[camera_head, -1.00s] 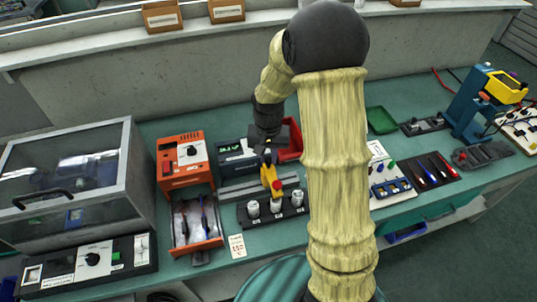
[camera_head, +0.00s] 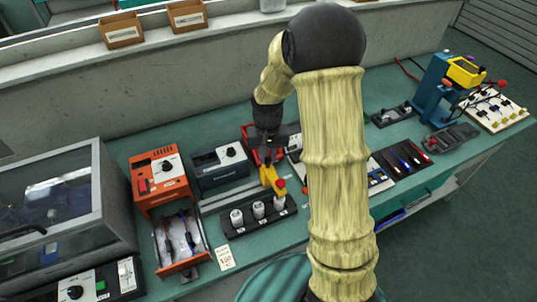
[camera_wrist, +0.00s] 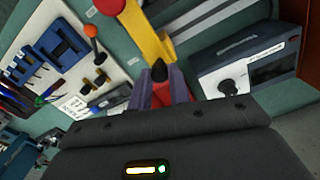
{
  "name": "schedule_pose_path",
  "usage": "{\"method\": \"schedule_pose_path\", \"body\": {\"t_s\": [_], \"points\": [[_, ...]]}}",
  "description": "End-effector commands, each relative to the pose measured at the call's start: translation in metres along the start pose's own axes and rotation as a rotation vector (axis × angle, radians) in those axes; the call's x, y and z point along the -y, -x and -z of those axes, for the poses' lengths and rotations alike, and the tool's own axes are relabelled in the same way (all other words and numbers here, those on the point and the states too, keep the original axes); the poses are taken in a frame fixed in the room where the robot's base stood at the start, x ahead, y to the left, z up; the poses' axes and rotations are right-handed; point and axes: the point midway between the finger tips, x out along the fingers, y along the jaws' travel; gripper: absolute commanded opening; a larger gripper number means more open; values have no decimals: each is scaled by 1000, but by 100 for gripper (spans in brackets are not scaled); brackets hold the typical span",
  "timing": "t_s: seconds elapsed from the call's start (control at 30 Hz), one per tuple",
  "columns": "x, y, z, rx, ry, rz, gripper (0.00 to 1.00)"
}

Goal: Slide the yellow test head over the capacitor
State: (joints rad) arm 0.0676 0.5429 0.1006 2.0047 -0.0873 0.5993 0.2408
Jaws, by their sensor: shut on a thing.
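The yellow test head (camera_head: 269,174), with a red knob at its front end, stands at the right part of a grey rail (camera_head: 226,196). In the wrist view its yellow arm (camera_wrist: 147,38) reaches away beyond my fingertips. My gripper (camera_head: 268,158) is at its rear end, shut on it; the wrist view shows the fingers (camera_wrist: 160,82) close together around a dark-tipped part, whose link to the head is partly hidden. Several white capacitors stand upright in a black holder (camera_head: 232,232). The head's front end is over or just behind the rightmost capacitor (camera_head: 279,202); I cannot tell whether they touch.
An orange meter (camera_head: 158,180) and a dark meter (camera_head: 221,168) stand behind left. An orange open tray (camera_head: 181,262) lies front left, with a small label card (camera_head: 225,258) beside it. My arm hides part of the bench to the right.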

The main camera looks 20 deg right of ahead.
Motion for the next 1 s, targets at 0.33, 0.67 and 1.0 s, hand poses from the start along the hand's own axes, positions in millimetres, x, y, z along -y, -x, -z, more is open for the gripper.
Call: {"method": "schedule_pose_path", "body": {"t_s": [0.33,0.67,1.0], "points": [[-4,1,2,-4,-5,-4,41],[-3,8,2,-4,-5,-3,41],[-3,66,2,-8,-4,-3,41]]}}
